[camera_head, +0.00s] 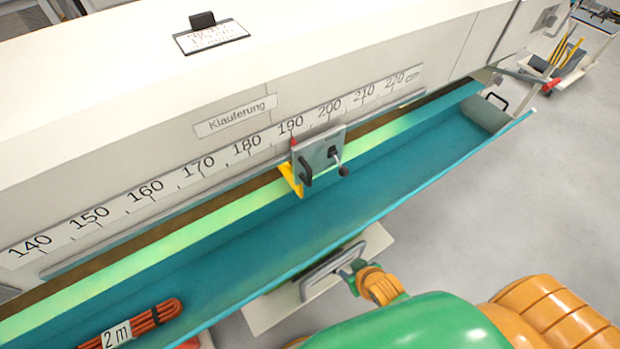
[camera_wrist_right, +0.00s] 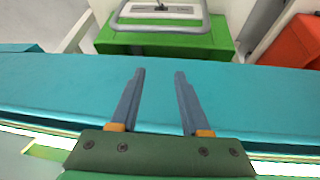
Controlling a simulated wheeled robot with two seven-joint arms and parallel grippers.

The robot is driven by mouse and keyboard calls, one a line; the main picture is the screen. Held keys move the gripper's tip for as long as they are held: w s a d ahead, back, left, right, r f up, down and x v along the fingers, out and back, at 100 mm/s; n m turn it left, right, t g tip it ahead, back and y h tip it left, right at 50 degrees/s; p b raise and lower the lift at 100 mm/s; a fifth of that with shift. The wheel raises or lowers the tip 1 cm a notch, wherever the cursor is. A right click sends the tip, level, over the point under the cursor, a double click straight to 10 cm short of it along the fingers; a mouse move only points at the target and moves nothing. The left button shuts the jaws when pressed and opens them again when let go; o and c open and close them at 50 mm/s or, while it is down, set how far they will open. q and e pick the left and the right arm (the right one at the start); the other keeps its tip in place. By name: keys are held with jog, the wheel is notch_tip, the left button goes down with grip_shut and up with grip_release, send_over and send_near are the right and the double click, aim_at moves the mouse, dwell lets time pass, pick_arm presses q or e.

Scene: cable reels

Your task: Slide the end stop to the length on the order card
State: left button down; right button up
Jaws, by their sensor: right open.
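The end stop (camera_head: 318,152) is a grey block with a black handle and a small lever. My left gripper is not in view.
The teal trough (camera_head: 400,165) runs along the machine with a light green strip beside it. An orange cable coil (camera_head: 150,318) tagged "2 m" lies in it at the lower left. A cart (camera_head: 567,60) stands beyond on open floor.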

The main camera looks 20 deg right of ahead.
jog(key=w+r+t, duration=0.1)
jog(key=w+r, duration=0.2)
jog(key=r, duration=0.2)
jog(key=n+t+y+b, duration=0.1)
jog(key=n+t+y, duration=0.2)
jog(key=t+y, duration=0.6)
send_near(311, 179)
jog(key=w+a+h, duration=0.1)
jog(key=w+a, duration=0.1)
jog(key=w, duration=0.2)
jog(key=shift+t, duration=0.3)
jog(key=x, duration=0.5)
jog(key=shift+w+a, duration=0.25)
jog(key=shift+a, duration=0.1)
jog(key=shift+w+a, duration=0.2)
jog(key=shift+w, duration=0.15)
jog(key=shift+s, duration=0.1)
grip_shut()
